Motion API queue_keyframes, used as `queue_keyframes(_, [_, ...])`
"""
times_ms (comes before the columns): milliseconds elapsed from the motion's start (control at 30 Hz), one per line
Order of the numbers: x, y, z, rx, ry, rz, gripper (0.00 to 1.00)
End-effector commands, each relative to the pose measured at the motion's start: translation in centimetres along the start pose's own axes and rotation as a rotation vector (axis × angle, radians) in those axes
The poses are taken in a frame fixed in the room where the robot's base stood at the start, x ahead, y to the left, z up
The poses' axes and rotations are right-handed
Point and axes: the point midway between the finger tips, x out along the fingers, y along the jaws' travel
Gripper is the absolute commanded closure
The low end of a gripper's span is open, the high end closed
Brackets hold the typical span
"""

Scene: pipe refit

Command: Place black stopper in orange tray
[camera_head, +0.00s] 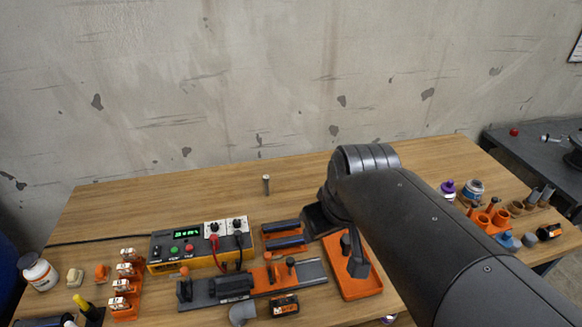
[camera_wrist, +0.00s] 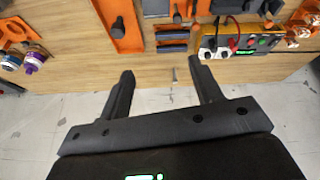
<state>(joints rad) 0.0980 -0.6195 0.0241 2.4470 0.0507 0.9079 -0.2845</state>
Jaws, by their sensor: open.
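The orange tray (camera_head: 367,291) lies on the table right of centre, and it also shows at the top left of the wrist view (camera_wrist: 131,42). A dark piece, which looks like the black stopper (camera_wrist: 118,28), is inside the tray; in the head view (camera_head: 358,267) it sits close below my arm. My gripper (camera_wrist: 160,67) is open, with nothing between its fingers. It is over the back part of the table, apart from the tray. In the head view my arm partly covers this area, and the fingertips are not clear.
A small upright post (camera_head: 266,184) stands at the back of the table. A yellow-black meter box (camera_head: 200,247), a grey rail fixture (camera_head: 255,284) and two dark bars in orange holders (camera_head: 283,235) lie left of the tray. Bottles and orange holders (camera_head: 490,219) stand to the right.

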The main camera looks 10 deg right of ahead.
Motion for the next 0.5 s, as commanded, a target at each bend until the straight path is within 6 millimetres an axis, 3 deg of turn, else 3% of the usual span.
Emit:
queue_keyframes(200, [-1.6,-1.4,1.6,0.156,0.076,0.004,0.41])
queue_keyframes(500, [-1.8,-1.5,1.9,0.189,0.085,0.004,0.41])
